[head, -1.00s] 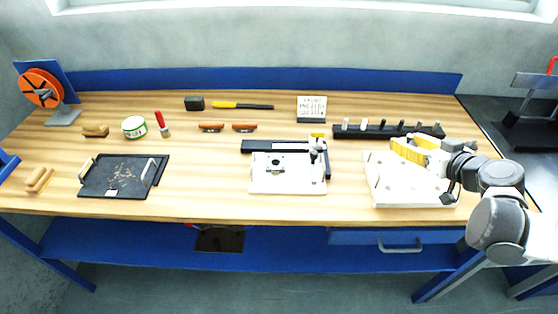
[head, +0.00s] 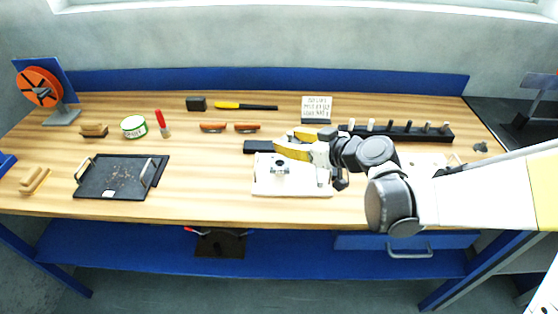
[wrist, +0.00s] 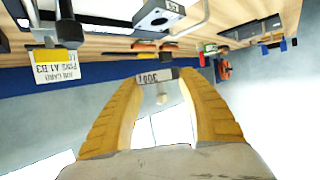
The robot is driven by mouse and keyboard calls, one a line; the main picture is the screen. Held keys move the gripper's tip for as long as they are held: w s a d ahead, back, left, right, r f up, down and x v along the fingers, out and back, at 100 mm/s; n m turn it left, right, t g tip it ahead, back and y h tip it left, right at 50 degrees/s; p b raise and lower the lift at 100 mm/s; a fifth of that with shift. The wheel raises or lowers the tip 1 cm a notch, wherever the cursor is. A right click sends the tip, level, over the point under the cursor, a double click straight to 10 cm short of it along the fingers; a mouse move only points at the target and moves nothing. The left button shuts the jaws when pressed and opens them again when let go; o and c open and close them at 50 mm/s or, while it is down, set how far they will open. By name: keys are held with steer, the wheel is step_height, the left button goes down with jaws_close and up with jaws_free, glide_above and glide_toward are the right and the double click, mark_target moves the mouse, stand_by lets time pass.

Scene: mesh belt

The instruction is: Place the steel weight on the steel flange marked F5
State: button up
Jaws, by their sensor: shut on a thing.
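My gripper (head: 281,142) is above the back of the white board (head: 300,187) in the head view. In the wrist view its yellow fingers (wrist: 160,76) are shut on a small grey piece with dark marking and a knob, seemingly the steel weight (wrist: 157,77). The weight cannot be made out in the head view. A grey flange with a round dark hole (head: 280,168) sits on the white board, just in front of and below the gripper. It also shows in the wrist view (wrist: 157,16), apart from the weight; its label is too small to read surely.
A black rack with several pegs (head: 410,131) stands behind my arm. A small sign (head: 316,108) stands at the back. A dark tray (head: 112,178), a green-white tin (head: 134,127) and orange-brown pieces (head: 213,127) lie left. My arm covers much of the right board.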

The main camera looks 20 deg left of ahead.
mark_target(280, 165)
steer(key=a+f, duration=0.1)
steer(key=a, duration=0.1)
steer(key=shift+a+f+b, duration=0.35)
steer(key=shift+f, duration=0.05)
steer(key=shift+f+b, duration=1.05)
steer(key=shift+f, duration=0.85)
steer(key=shift+f+b, duration=0.6)
steer(key=o, duration=1.3)
steer(key=shift+o, duration=0.2)
